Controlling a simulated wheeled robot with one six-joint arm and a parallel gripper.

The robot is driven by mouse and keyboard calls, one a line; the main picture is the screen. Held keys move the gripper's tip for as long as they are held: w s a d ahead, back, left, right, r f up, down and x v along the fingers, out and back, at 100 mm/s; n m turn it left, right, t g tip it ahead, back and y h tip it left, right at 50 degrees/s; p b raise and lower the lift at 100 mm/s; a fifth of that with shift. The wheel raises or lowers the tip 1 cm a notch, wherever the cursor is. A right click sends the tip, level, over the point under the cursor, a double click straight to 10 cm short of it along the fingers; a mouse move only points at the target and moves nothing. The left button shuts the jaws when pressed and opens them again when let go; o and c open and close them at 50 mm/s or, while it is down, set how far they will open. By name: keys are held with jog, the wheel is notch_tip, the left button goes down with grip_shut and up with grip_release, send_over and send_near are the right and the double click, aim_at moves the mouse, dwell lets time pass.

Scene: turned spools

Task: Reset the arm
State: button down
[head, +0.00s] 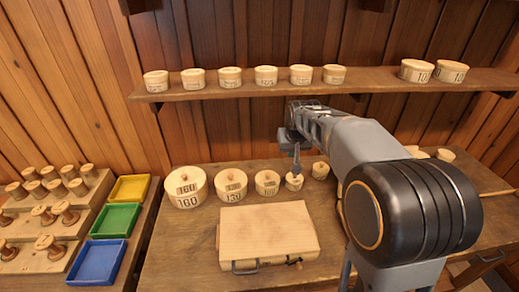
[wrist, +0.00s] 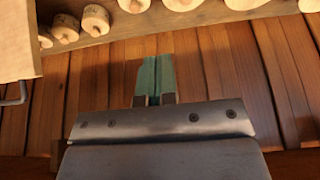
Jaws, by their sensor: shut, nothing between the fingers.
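My gripper (head: 296,160) is at the end of my arm, above the row of round boxes on the workbench, pointing down near a small round box (head: 294,182). In the wrist view the fingers (wrist: 155,99) are close together with nothing held between them. My arm reaches in from the right and hides part of the bench.
Numbered round boxes (head: 187,188) line the bench behind a pale wooden case (head: 268,236). A shelf (head: 220,91) with several lidded boxes runs along the plank wall. Yellow (head: 129,189), green (head: 115,221) and blue (head: 97,262) trays and a stepped spool rack (head: 50,262) stand left.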

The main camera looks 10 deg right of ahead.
jog(key=shift+r, duration=0.15)
jog(key=s+f, duration=0.2)
jog(key=s, duration=2.1)
jog(key=shift+s+d, duration=0.15)
jog(key=shift+s, duration=0.1)
